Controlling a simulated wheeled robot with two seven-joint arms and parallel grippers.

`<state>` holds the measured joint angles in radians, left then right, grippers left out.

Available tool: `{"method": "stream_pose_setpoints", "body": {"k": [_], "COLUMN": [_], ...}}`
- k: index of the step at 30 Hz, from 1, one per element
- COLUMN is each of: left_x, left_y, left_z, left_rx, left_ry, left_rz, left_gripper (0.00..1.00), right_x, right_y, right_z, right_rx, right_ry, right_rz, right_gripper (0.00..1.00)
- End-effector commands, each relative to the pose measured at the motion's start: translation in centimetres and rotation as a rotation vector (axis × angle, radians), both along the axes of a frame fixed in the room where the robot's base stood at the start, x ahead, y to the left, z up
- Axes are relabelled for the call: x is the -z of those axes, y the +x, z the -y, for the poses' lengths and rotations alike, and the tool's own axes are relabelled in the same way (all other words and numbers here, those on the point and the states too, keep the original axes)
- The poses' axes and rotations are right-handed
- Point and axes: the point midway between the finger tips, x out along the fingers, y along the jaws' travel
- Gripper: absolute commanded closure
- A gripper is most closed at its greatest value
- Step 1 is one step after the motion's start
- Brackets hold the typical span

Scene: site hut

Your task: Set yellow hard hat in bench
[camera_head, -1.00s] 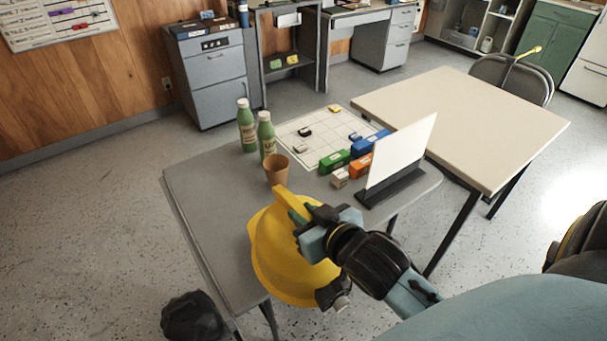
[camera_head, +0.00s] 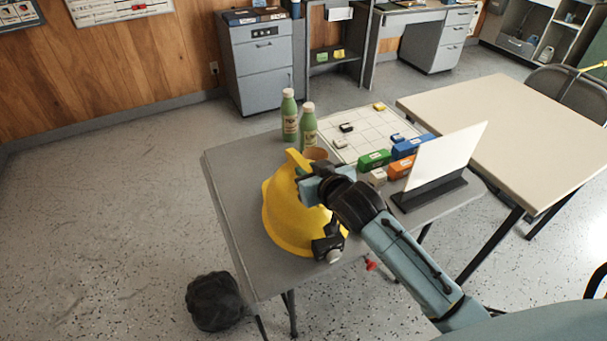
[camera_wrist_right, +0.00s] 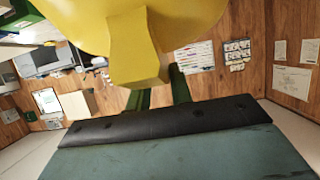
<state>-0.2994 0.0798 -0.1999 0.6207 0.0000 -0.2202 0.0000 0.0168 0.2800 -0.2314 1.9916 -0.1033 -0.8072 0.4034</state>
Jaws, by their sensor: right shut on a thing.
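The yellow hard hat (camera_head: 285,220) is tilted, with its crown to the left, over the near part of the grey bench (camera_head: 245,165) in the head view. My right gripper (camera_head: 308,182) is shut on the hat at its brim. I cannot tell whether the hat touches the bench top. In the right wrist view the hat (camera_wrist_right: 135,45) fills the top middle, against the gripper's dark fingers (camera_wrist_right: 160,95). My left gripper is not in view.
On the bench are two green bottles (camera_head: 289,116), a brown cup (camera_head: 316,154) partly hidden by the hat, a gridded sheet (camera_head: 365,130), coloured boxes (camera_head: 375,159) and an upright white panel (camera_head: 445,157). A black bag (camera_head: 213,301) lies on the floor. A cream table (camera_head: 500,130) stands at right.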

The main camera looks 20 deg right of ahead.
Motion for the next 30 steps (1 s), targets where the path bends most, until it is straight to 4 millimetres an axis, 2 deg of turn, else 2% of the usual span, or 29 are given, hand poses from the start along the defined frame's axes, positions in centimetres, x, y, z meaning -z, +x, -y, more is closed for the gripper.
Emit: {"method": "stream_pose_setpoints", "body": {"k": [3, 7, 11, 17, 28, 29, 30], "left_x": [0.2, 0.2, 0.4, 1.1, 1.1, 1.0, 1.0], "left_y": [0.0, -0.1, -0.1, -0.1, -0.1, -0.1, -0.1], "left_z": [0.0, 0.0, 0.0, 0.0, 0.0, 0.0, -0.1], "left_rx": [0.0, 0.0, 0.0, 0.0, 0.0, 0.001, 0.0], "left_ry": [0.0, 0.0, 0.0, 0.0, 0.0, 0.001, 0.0], "left_rz": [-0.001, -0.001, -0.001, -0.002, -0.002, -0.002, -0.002], "left_gripper": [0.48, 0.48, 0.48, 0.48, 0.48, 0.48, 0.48], "right_x": [-0.1, -0.1, 0.8, 3.4, 3.8, 3.8, 3.8], "right_y": [2.0, 3.0, 3.1, 3.0, 3.0, 3.0, 3.0], "right_z": [-0.1, -0.2, -0.1, -0.2, -0.2, -0.2, -0.2], "right_rx": [-0.001, -0.001, 0.0, -0.001, -0.001, -0.001, -0.001], "right_ry": [0.001, 0.001, 0.001, 0.0, 0.0, 0.0, 0.0], "right_rz": [0.005, 0.003, 0.0, 0.0, 0.002, -0.001, -0.001], "right_gripper": [1.0, 1.0, 1.0, 1.0, 1.0, 0.75, 0.69]}}
